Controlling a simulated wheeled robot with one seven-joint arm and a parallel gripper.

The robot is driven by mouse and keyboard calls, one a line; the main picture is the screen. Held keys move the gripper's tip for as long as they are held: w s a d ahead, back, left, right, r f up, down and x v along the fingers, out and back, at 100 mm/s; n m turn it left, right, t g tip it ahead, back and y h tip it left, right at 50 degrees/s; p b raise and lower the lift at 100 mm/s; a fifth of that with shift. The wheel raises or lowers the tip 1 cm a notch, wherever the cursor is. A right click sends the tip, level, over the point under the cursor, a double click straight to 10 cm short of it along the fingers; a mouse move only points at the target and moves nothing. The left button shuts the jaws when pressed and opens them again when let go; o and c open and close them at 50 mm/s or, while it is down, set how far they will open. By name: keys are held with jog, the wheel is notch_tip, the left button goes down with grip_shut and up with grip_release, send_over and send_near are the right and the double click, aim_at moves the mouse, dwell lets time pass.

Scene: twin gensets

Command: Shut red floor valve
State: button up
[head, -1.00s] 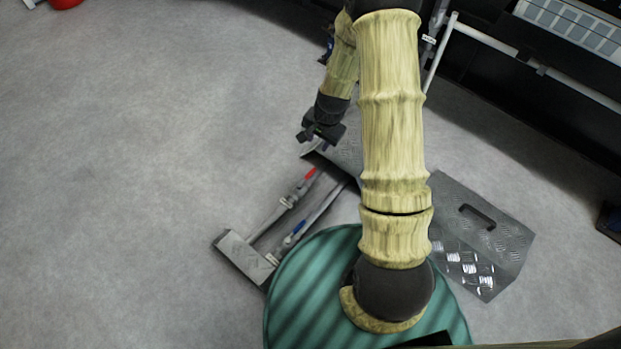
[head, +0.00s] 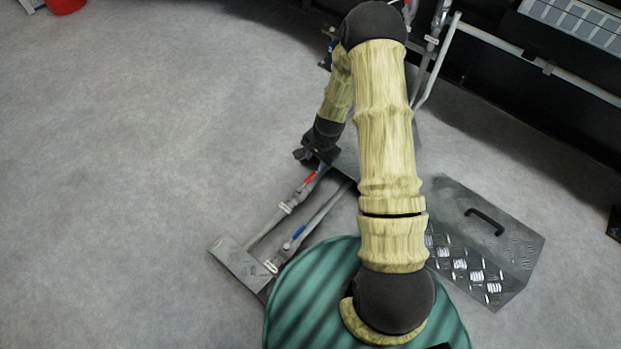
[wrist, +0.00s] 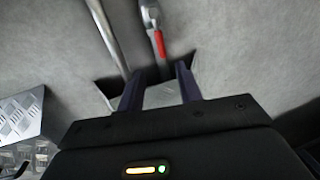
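The red valve handle (head: 311,178) lies along a floor pipe, left of my arm in the head view. In the wrist view the red handle (wrist: 159,44) is ahead of my gripper, lined up with the gap between the fingers. My gripper (head: 316,158) is just beyond the far end of the red handle in the head view. In the wrist view my gripper (wrist: 161,80) has its two fingers apart with nothing seen held between them. Whether a finger touches the handle cannot be told.
A second pipe with a blue handle (head: 299,231) runs beside the red one. A metal bracket (head: 238,262) covers the pipes' near end. A tread-plate box (head: 485,240) with a black grip stands right of my arm. Open floor lies left; a red bucket (head: 65,4) is far off.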

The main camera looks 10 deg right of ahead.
aim_at(309, 178)
jog(key=f+b, duration=0.2)
jog(key=f, duration=0.2)
jog(key=w+a+f+b, duration=0.1)
jog(key=f+b, duration=0.1)
jog(key=f, duration=0.2)
jog(key=w+f+b, duration=0.1)
jog(key=f+b, duration=0.2)
jog(key=f, duration=0.1)
jog(key=shift+a+f, duration=0.15)
jog(key=shift+a, duration=0.1)
grip_shut()
